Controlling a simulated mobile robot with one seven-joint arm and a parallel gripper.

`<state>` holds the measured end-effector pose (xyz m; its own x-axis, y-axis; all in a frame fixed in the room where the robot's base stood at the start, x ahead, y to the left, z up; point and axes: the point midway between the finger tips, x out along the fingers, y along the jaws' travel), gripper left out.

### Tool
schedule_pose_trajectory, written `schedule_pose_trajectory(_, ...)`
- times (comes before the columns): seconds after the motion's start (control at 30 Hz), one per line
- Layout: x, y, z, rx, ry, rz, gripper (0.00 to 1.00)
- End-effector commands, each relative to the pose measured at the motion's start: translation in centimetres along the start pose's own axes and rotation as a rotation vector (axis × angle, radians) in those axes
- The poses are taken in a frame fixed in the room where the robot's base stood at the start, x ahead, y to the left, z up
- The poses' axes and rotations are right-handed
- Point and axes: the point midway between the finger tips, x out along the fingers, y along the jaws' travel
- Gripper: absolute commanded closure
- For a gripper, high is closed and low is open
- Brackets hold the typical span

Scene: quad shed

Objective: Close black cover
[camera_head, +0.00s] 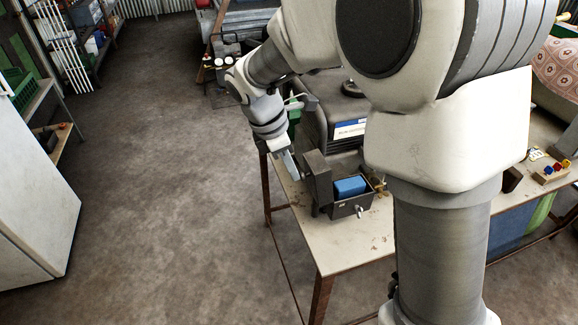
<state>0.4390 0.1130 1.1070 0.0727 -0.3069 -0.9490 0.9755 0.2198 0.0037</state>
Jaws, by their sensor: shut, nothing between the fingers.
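A small dark box (352,208) stands on the table near its left edge, with a blue block (349,187) visible inside. The black cover (319,178) stands upright at the box's left side, so the box is open. A small light-coloured lock or key (360,211) shows on the box's front. My gripper (293,168) is shut and empty, just left of the black cover, pointing down. I cannot tell whether its fingertips touch the cover.
A larger dark machine with a white label (349,129) stands right behind the box. The pale table (345,252) has bare room in front of the box. My arm hides much of the table's right part. A white cabinet (38,190) stands at the left, with open floor (170,170) between.

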Motion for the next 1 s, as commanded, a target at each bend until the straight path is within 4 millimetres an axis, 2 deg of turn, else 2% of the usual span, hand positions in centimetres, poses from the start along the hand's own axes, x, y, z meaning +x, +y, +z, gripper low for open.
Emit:
schedule_pose_trajectory(0.2,-1.1,0.1,2.2,0.007,0.116,-0.009,1.00)
schedule_pose_trajectory(0.4,-1.5,0.2,4.5,0.008,0.272,-0.017,1.00)
schedule_pose_trajectory(0.77,-0.9,0.5,8.5,0.005,0.556,-0.032,1.00)
schedule_pose_trajectory(1.0,0.2,0.7,11.2,0.000,0.751,-0.041,1.00)
